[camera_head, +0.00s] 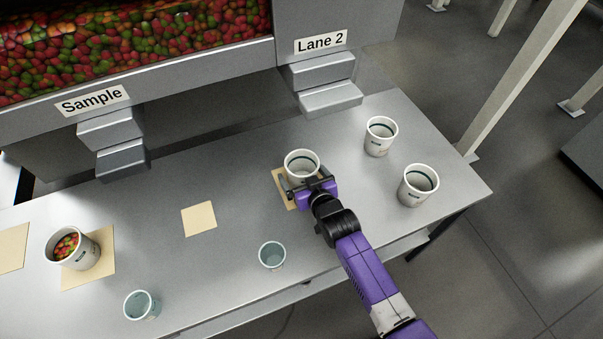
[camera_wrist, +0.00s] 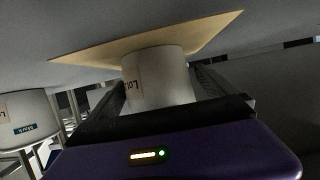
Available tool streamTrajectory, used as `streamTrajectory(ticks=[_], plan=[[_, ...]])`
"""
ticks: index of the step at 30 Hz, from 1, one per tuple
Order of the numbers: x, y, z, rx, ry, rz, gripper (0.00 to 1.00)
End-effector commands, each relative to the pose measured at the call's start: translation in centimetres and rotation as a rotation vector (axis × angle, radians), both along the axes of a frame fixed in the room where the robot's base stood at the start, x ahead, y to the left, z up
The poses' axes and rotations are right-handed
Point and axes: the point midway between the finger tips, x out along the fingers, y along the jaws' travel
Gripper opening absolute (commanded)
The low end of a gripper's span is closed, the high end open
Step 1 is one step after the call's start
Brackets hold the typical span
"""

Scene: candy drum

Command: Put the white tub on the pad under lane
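A white tub (camera_head: 301,163) with a dark ring inside stands upright on a tan pad (camera_head: 284,198) in front of the Lane 2 spout (camera_head: 331,97). In the wrist view the tub (camera_wrist: 158,80) rests with its base on the pad (camera_wrist: 85,52), and part of a printed label shows. My gripper (camera_head: 306,184) is at the tub's near side with one finger along each side. In the wrist view the fingers lie close to the tub wall; I cannot tell whether they press on it.
Two more white tubs stand to the right (camera_head: 380,137) and (camera_head: 419,185). A candy-filled tub (camera_head: 74,249) stands on a left pad (camera_head: 103,262). An empty pad (camera_head: 199,219) is mid-table. Two clear cups (camera_head: 272,256) and (camera_head: 141,305) are near the front edge. The Sample spout (camera_head: 122,157) overhangs the left.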

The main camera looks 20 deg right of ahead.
Motion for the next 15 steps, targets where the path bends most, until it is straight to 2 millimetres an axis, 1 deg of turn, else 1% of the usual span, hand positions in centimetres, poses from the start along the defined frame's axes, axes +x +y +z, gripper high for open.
streamTrajectory(ticks=[8, 11, 14, 15], plan=[[0.0, 0.0, 0.1, 0.000, 0.000, 0.000, 0.97], [0.0, 0.0, 0.5, 0.000, 0.000, 0.000, 0.97], [-0.8, 0.0, 0.6, 0.000, 0.001, 0.000, 0.97], [-1.4, 0.0, 0.7, 0.001, 0.002, 0.000, 0.97]])
